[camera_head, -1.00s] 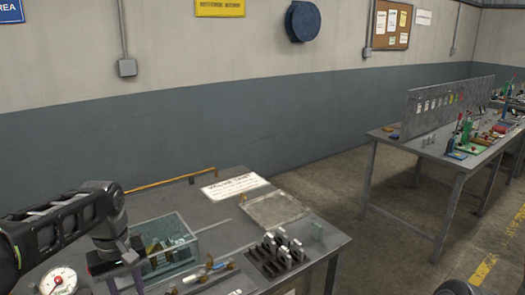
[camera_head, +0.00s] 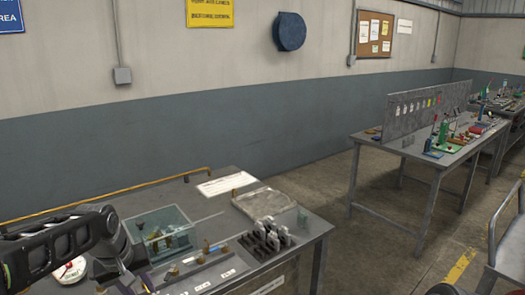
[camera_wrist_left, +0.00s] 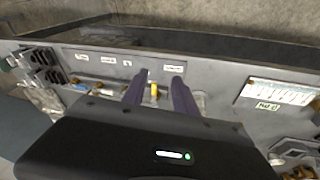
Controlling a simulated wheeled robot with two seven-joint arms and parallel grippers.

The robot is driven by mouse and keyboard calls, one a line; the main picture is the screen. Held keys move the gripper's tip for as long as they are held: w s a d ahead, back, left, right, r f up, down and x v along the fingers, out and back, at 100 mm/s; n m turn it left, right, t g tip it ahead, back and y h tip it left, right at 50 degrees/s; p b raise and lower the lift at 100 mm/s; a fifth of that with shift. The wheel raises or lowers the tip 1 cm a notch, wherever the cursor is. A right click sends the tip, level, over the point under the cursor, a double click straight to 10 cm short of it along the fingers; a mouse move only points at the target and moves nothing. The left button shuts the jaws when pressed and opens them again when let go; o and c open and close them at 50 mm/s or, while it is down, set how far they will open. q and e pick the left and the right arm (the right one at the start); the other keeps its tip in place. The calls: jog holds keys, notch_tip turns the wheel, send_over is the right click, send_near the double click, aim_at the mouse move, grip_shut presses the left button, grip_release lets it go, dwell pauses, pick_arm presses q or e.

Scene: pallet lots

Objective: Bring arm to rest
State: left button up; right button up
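My left arm comes in from the left in the head view. My left gripper (camera_head: 140,285) is low in the picture, over the front left part of the near bench (camera_head: 190,205), and is cut off by the frame's bottom edge. In the left wrist view, its two dark fingers (camera_wrist_left: 160,92) stand apart, with a small yellow item (camera_wrist_left: 154,93) seen between and beyond them. I cannot see anything held. My right gripper is not in view; only a dark rounded part shows at the bottom right of the head view.
A second bench (camera_head: 370,150) with a panel stands right. Floor between the benches is open. A metal frame (camera_head: 508,240) stands at far right.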

pick_arm(q)
jog(key=d+f+m+t+h, duration=0.1)
jog(key=d+f+m, duration=0.1)
jog(key=d+f, duration=0.6)
jog(key=d+f+m+t+h, duration=0.15)
jog(key=d+f, duration=0.35)
jog(key=f, duration=0.6)
jog(key=s+d+f+g, duration=0.2)
jog(key=s+d+f, duration=0.2)
jog(key=s+f, duration=0.5)
jog(key=s+d+f+g+h, duration=0.1)
jog(key=s+d+f+g, duration=0.2)
jog(key=s+f, duration=0.6)
jog(key=s+d, duration=0.1)
jog(key=s, duration=0.7)
jog(key=shift+s+d, duration=0.15)
jog(key=shift+d, duration=0.15)
jog(key=shift+f, duration=0.1)
